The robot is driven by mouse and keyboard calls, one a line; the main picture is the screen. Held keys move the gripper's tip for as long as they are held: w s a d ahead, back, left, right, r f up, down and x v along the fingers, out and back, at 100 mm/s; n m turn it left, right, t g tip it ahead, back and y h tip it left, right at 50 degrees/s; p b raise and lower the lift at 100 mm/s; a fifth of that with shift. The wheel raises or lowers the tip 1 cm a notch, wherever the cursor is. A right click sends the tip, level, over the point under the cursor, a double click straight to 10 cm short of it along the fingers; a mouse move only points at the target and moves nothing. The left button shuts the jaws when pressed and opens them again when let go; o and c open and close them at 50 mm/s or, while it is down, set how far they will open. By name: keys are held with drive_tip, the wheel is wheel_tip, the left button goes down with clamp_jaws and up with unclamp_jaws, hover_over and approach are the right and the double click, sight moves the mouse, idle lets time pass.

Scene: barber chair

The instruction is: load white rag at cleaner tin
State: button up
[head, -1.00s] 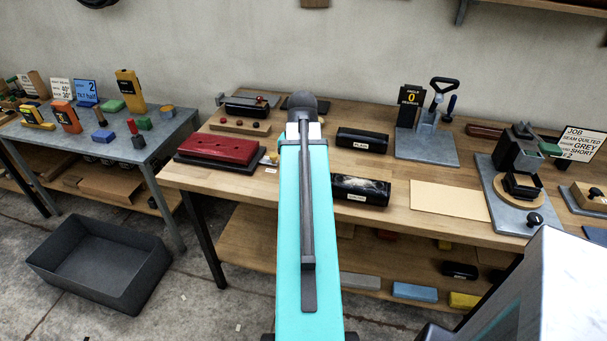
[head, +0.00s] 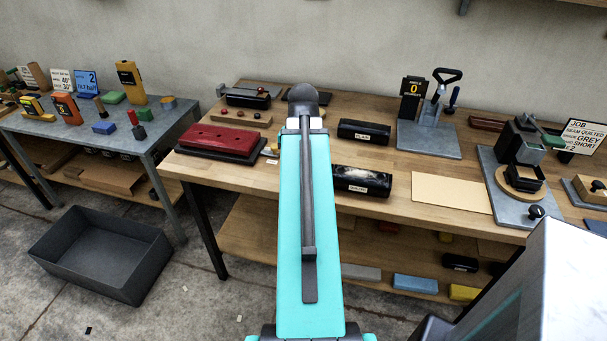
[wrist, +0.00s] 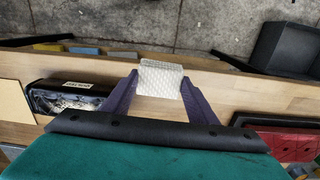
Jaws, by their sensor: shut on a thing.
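In the wrist view, my gripper (wrist: 160,92) is shut on a small white quilted rag (wrist: 160,78), held between its two purple fingers over the bench's front strip. In the head view, the gripper and rag are hidden behind my turquoise arm. A black open tin with a pale label (head: 362,181), which I take for the cleaner tin, stands at the bench front right of my arm. In the wrist view this tin (wrist: 42,102) lies left of the gripper, apart from it, with pale streaks inside. Its label is too small to read surely.
A second black labelled tin (head: 363,132) stands behind. A red pad (head: 221,138) on a dark base lies left of my arm. A tan sheet (head: 451,190) and a grey-based press (head: 428,138) are to the right. A dark bin (head: 100,252) sits on the floor.

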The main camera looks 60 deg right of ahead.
drive_tip(key=shift+c, duration=0.6)
drive_tip(key=shift+w+a, duration=0.25)
drive_tip(key=shift+w, duration=0.25)
drive_tip(key=w+a+n, duration=1)
drive_tip(key=w+a, duration=0.7)
drive_tip(key=w, duration=0.4)
drive_tip(key=w+a+n, duration=0.5)
drive_tip(key=a, duration=0.8)
drive_tip(key=w+a+n, duration=0.5)
drive_tip(key=w+a, duration=0.1)
drive_tip(key=a, duration=0.7)
drive_tip(key=shift+w+a+r+n, duration=0.2)
drive_tip(key=shift+a+r+n, duration=0.1)
drive_tip(key=shift+a, duration=0.1)
